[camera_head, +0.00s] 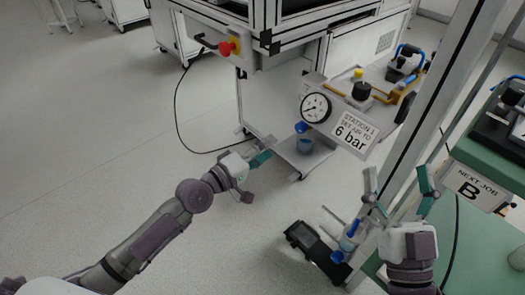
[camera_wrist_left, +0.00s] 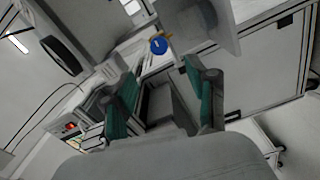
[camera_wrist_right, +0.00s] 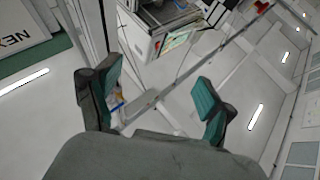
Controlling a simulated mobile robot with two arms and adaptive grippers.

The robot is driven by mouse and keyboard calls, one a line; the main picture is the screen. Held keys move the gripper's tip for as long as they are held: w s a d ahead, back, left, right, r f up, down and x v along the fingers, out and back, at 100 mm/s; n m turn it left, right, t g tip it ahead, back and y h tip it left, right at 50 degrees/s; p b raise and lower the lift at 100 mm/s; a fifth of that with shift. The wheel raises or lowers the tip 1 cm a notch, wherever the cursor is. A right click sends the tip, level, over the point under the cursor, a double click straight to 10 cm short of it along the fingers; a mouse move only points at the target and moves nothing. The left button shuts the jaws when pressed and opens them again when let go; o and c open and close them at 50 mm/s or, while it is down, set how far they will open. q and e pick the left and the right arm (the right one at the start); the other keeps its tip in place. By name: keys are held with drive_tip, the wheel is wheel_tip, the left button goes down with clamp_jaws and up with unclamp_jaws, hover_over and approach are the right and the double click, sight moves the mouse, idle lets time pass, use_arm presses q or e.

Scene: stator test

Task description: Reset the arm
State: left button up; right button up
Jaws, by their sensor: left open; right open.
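My left gripper (camera_head: 256,176) reaches out over the floor in the head view, left of the station with the gauge. It is open and empty; its green-padded fingers stand apart in the left wrist view (camera_wrist_left: 166,102). My right gripper (camera_head: 400,193) points up at the right of the head view, in front of a grey upright post. It is open and empty, and its two fingers stand wide apart in the right wrist view (camera_wrist_right: 160,100). Neither gripper touches anything that I can see.
A station carries a pressure gauge (camera_head: 315,107) and a "6 bar" sign (camera_head: 350,133). A red knob (camera_head: 227,48) sits on the cabinet's edge. A black tray (camera_head: 316,250) is near my right gripper. A green table (camera_head: 490,235) with a "NEXT JOB B" sign (camera_head: 476,187) stands right.

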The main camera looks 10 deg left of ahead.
use_arm(q)
drive_tip(key=shift+s+a, duration=0.35)
drive_tip(key=shift+s, duration=0.1)
